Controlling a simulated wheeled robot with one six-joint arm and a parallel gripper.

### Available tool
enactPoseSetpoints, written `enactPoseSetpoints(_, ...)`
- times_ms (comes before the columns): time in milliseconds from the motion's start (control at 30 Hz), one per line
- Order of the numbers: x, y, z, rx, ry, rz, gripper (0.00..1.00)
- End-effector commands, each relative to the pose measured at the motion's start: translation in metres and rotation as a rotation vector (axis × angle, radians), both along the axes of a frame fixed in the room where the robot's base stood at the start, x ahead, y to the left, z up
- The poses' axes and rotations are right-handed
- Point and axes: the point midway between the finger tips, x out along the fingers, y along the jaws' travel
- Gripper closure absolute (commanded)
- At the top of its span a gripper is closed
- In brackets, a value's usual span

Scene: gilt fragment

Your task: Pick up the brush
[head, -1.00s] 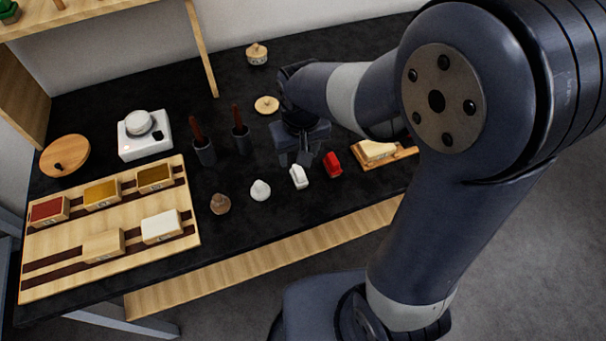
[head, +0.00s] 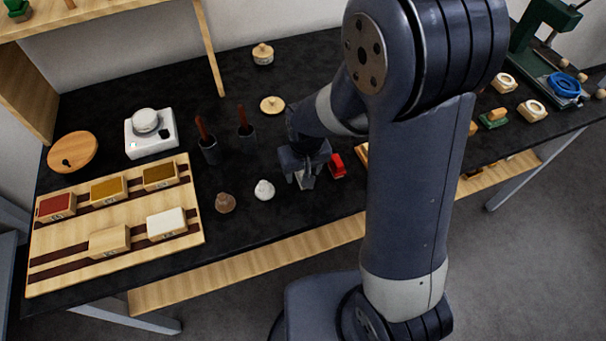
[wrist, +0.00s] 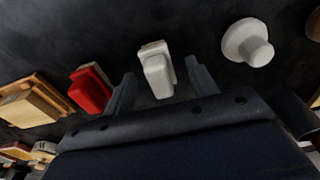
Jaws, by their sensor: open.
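A small white block with a stepped top (wrist: 157,71) lies on the black table. In the wrist view it sits between the two fingers of my gripper (wrist: 160,78). The fingers are open, with a gap on each side of it. In the head view my gripper (head: 304,173) is low over this block and mostly hides it. Two dark cups with brown handles sticking up, one cup (head: 209,151) and another (head: 247,140), stand left of my gripper. I cannot tell for sure which thing is the brush.
A red block (head: 337,166) lies close on the right of my gripper, and a white knob-shaped piece (head: 264,190) on its left. A brown knob (head: 225,203) stands farther left. A wooden board (head: 130,215) with several coloured blocks fills the table's left front.

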Motion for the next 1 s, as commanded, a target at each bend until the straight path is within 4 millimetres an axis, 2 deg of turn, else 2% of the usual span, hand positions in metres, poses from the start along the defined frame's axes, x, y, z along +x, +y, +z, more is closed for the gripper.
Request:
enactPoseSetpoints(67,0.0,0.0,0.0002,0.0,0.0,0.0,0.46)
enactPoseSetpoints(633,0.0001,0.0,0.0005,0.0,0.0,0.0,0.93)
enactPoseSetpoints(867,0.0003,0.0001,0.0011,0.0,-0.001,0.0,0.94)
enactPoseSetpoints(1000,0.0009,0.0004,0.0097,0.001,-0.004,0.0,0.94)
